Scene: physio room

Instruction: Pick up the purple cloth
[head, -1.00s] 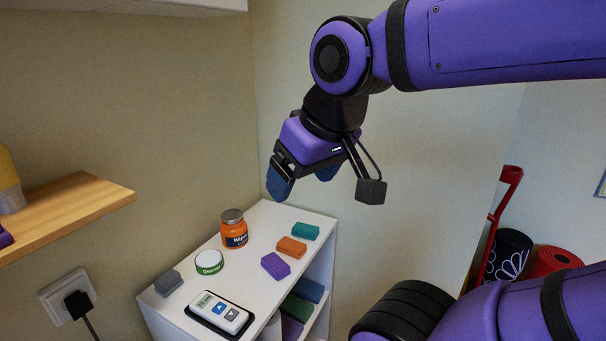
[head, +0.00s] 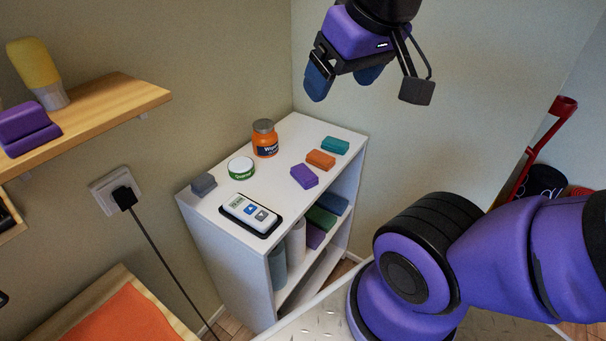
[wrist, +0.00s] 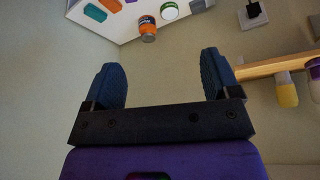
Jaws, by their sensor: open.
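A small folded purple cloth (head: 304,176) lies on the top of the white shelf unit (head: 215,205), in front of an orange folded cloth (head: 321,159) and a teal one (head: 335,146). My gripper (head: 343,82) is open and empty, high above the unit and well apart from the cloth. In the wrist view its two blue fingers (wrist: 162,78) stand wide apart with only wall between them. The unit's top is at that view's upper edge, with the purple cloth barely showing.
An orange jar (head: 265,139), a green-white tin (head: 241,168), a grey block (head: 203,184) and a white device (head: 250,212) share the top. More rolls and cloths fill the compartment below.

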